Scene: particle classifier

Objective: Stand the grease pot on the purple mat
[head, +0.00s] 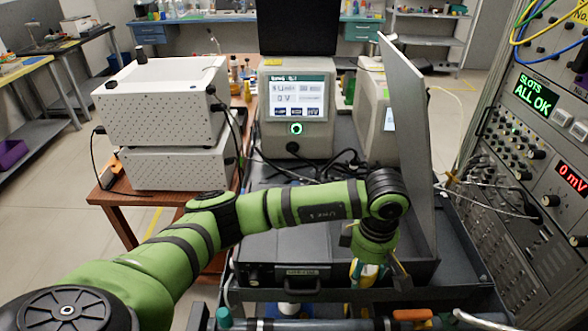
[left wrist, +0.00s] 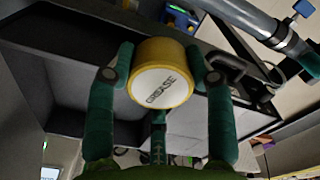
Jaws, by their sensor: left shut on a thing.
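The grease pot (left wrist: 162,84) is a yellow cylinder with a white top marked GREASE. In the left wrist view it sits between the two green-teal fingers of my left gripper, which is shut on it. In the head view my left gripper (head: 368,272) hangs pointing down over the right part of the open dark case, and only small bits of yellow and white show at its fingers. I cannot make out the purple mat in either view. My right gripper is not in view.
The dark case (head: 287,276) has a raised grey lid (head: 407,140) close right of my left wrist. A display instrument (head: 296,108) stands behind, with cables. White boxes (head: 160,100) stand on a brown table at left. An instrument rack (head: 540,150) is at right.

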